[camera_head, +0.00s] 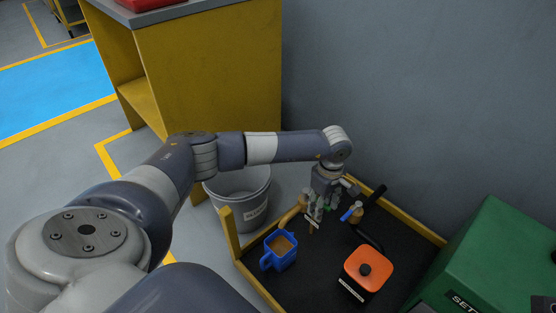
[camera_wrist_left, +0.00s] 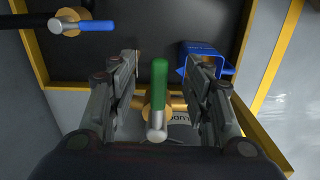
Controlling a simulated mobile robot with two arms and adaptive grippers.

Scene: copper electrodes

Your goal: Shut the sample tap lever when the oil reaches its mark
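My left gripper (camera_head: 318,208) points down over a black tray (camera_head: 325,270). In the left wrist view its two fingers (camera_wrist_left: 162,78) are open, one on each side of a green lever (camera_wrist_left: 159,85) with a grey end and brass behind it. I see a gap on both sides of the lever. A second tap has a blue lever (camera_wrist_left: 97,26); it also shows in the head view (camera_head: 347,214). A blue mug (camera_head: 266,262) holds something brown; it partly shows behind the right finger (camera_wrist_left: 205,50). I cannot make out a level mark. My right gripper is not in view.
A pot with an orange lid (camera_head: 380,267) stands on the tray, right of the mug. The tray has a yellow rim (camera_head: 233,236). A grey bucket (camera_head: 237,200) stands behind the tray, a yellow cabinet (camera_head: 215,80) beyond it. A green box (camera_head: 490,250) is at the right.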

